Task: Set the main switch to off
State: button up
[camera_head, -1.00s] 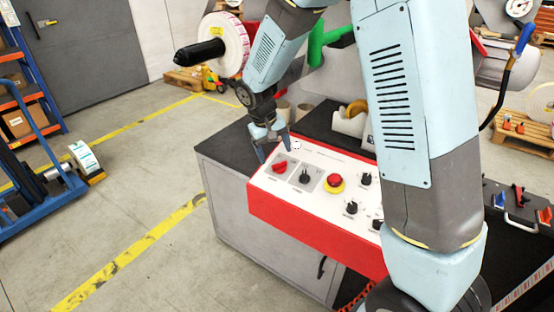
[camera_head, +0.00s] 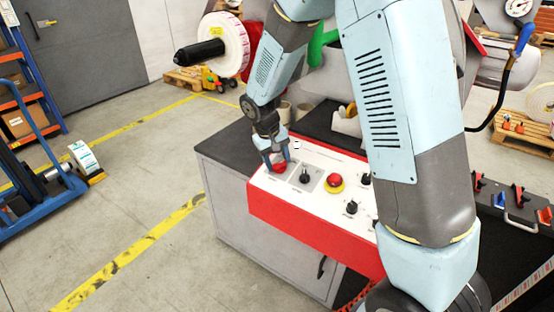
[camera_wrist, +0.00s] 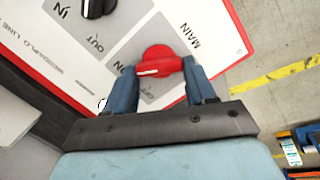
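The main switch (camera_wrist: 160,62) is a red rotary knob on a grey plate, with "MAIN" printed beside it. Its handle bar lies roughly crosswise in the wrist view, with a white mark toward its left end. In the head view the knob (camera_head: 280,168) shows partly between my fingers. My gripper (camera_wrist: 161,67) is open, one finger at each end of the handle bar. The fingertips are very close to the bar; I cannot tell whether they touch it.
A black IN/OUT selector (camera_head: 305,177) sits right beside the main switch. A red emergency button (camera_head: 334,181) and more black knobs (camera_head: 351,207) are farther right on the white panel (camera_head: 285,195). A label roll (camera_head: 232,45) stands behind on the left.

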jog(key=c, duration=0.5)
jog(key=shift+o, duration=0.2)
jog(key=shift+n, duration=0.3)
jog(key=n, duration=0.5)
jog(key=shift+s+a+h, duration=0.15)
jog(key=shift+a+h, duration=0.05)
jog(key=shift+h, duration=0.1)
jog(key=n+t, duration=0.1)
jog(key=n, duration=0.5)
jog(key=shift+s+f, duration=0.1)
jog(key=shift+s, duration=0.05)
jog(key=shift+n, duration=0.3)
jog(key=o, duration=1)
jog(key=shift+o, duration=0.2)
